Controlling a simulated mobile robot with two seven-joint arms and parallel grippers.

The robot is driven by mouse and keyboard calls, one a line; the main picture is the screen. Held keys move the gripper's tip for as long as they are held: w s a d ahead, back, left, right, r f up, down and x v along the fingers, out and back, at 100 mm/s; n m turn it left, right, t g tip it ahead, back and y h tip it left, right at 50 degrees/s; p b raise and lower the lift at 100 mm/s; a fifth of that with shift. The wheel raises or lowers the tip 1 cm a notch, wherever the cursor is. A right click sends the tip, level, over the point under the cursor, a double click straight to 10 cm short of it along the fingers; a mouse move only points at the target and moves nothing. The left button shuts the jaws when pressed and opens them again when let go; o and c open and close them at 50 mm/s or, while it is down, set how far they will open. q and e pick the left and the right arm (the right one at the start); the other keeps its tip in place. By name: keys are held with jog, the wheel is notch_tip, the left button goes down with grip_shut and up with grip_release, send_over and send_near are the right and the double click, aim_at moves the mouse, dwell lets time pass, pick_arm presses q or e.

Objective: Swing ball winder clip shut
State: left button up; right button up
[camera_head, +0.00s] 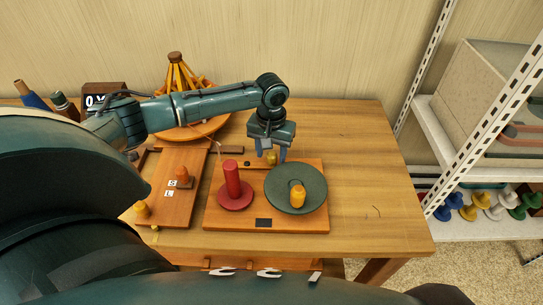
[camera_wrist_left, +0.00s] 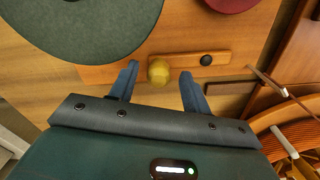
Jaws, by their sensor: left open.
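The ball winder has a wooden base (camera_head: 262,223), a red spindle (camera_head: 232,182) and a green disc (camera_head: 312,188) with a yellow handle (camera_head: 297,195). Near the base's far edge a short wooden clip bar (camera_wrist_left: 184,60) lies with a dark pivot (camera_wrist_left: 206,60) at one end and a yellow knob (camera_wrist_left: 158,72) at the other. My left gripper (camera_head: 271,155) is open above the far edge; in the wrist view its fingers (camera_wrist_left: 160,77) stand on either side of the knob. Contact with the knob cannot be told. My right gripper is out of view.
A board with pegs and S and L labels (camera_head: 169,189) lies left of the winder. An orange yarn swift (camera_head: 178,75) stands behind it. The table's right side (camera_head: 365,150) is clear. A white shelf rack (camera_head: 485,228) with coloured spools stands at right.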

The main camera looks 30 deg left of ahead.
pick_arm(q)
jog(key=shift+f, duration=1.05)
grip_shut()
